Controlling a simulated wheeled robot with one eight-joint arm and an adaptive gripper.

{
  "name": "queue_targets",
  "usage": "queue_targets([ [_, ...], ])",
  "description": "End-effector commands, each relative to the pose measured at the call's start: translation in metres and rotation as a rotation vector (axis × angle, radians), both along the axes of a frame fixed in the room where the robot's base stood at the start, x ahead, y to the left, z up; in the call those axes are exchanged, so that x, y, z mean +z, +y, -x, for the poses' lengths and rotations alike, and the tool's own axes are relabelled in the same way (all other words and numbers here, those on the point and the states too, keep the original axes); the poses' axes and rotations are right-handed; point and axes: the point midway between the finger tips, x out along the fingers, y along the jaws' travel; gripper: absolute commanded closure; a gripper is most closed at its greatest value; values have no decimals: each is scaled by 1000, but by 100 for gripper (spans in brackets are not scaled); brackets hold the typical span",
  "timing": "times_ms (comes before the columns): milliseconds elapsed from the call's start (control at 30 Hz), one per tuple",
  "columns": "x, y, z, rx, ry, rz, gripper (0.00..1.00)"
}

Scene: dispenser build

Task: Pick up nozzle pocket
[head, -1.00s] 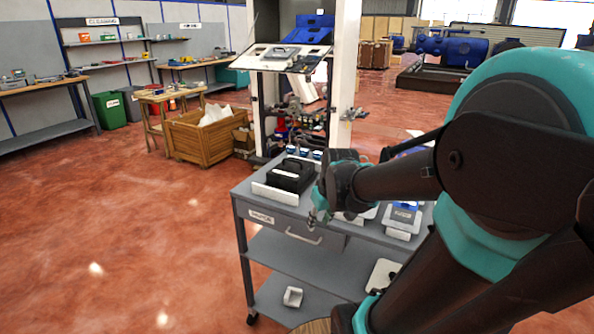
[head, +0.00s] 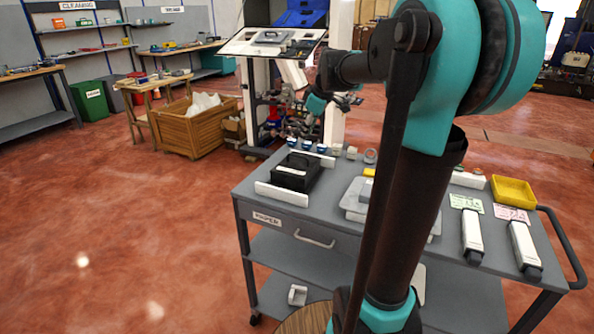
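I cannot tell for sure which part is the nozzle pocket. A small white U-shaped part (head: 298,294) lies on the lower shelf of the grey cart (head: 262,194). On the cart top are a black box-like holder (head: 297,172) between white strips, small blue-and-white round parts (head: 307,145), and a pale grey plate (head: 352,198) partly hidden behind my arm. My gripper (head: 313,104) is raised above the back of the cart, in front of the rack. Its fingers are too small and turned away to tell whether they are open or hold anything.
Two long white-and-black parts (head: 471,236) and a yellow tray (head: 513,191) are on the cart's right side. A rack with a slanted white board (head: 243,46) stands behind the cart. A wooden crate (head: 192,136) stands at left. The floor at front left is clear.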

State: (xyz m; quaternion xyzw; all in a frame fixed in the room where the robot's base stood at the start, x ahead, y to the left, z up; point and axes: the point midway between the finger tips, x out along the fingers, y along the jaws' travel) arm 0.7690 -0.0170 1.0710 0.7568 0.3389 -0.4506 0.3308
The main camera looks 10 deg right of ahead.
Motion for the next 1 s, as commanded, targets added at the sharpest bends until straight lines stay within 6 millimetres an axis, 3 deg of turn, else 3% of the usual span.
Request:
queue_targets([
  [200,-35,9,-14,1,0,0,67],
  [467,-52,11,-20,-1,0,0,67],
  [800,-92,16,-37,0,0,0,67],
  [1000,-96,17,-38,0,0,0,67],
])
